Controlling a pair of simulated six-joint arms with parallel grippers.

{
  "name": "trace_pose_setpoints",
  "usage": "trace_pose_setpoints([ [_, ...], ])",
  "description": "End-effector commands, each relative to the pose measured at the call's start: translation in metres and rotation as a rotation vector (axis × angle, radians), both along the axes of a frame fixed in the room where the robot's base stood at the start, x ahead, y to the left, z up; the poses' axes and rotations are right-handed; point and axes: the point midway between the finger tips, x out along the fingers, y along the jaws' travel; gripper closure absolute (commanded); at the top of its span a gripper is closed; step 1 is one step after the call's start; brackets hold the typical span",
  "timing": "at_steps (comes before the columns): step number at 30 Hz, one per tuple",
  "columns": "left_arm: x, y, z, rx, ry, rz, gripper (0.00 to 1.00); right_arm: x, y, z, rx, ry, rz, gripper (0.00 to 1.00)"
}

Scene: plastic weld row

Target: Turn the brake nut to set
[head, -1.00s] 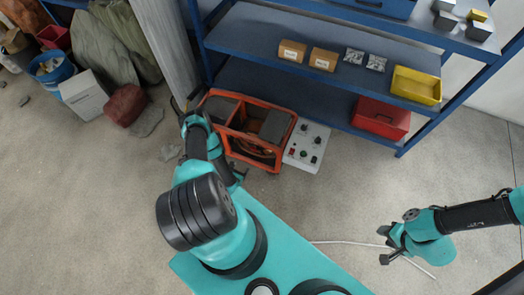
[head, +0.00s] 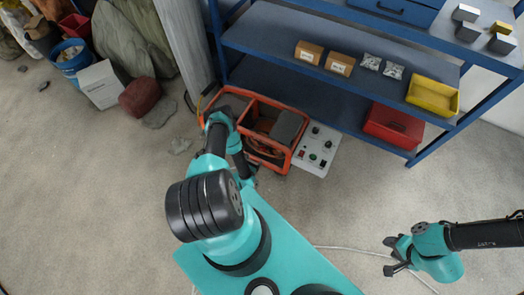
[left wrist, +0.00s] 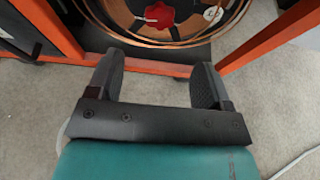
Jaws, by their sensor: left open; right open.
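The red lobed brake nut (left wrist: 160,14) sits at the centre of a spool hub (left wrist: 185,20) at the top of the left wrist view. Copper-coloured wire rings the hub. My left gripper (left wrist: 155,78) is open and empty, its fingers pointing toward the hub; the nut is beyond and between the fingertips, apart from them. In the head view, my left arm reaches the front of the orange-framed machine (head: 292,160); the nut cannot be made out there. My right gripper (head: 388,256) is open and empty over the floor at the right.
A grey control box (head: 318,150) stands against the machine's right side. A blue shelf (head: 330,105) with boxes and red and yellow bins is behind. Orange frame bars (left wrist: 262,38) flank the spool.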

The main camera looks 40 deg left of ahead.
Motion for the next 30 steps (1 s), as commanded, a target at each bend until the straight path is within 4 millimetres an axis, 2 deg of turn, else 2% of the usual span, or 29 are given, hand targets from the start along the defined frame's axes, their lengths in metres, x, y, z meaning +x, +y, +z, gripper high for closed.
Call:
trace_pose_setpoints([
  [6, 0.033, 0.010, -0.014, 0.002, -0.001, -0.002, 0.27, 0.000, 0.000, 0.000, 0.000, 0.000, 0.000, 0.57],
  [18, 0.082, 0.025, -0.036, 0.001, 0.000, 0.000, 0.27, 0.000, 0.000, 0.000, 0.000, 0.000, 0.000, 0.57],
  [24, 0.096, 0.030, -0.042, 0.000, 0.000, 0.000, 0.27, 0.000, 0.000, 0.000, 0.000, 0.000, 0.000, 0.57],
  [30, 0.099, 0.031, -0.043, 0.000, 0.001, 0.000, 0.27, 0.000, 0.000, 0.000, 0.000, 0.000, 0.000, 0.57],
])
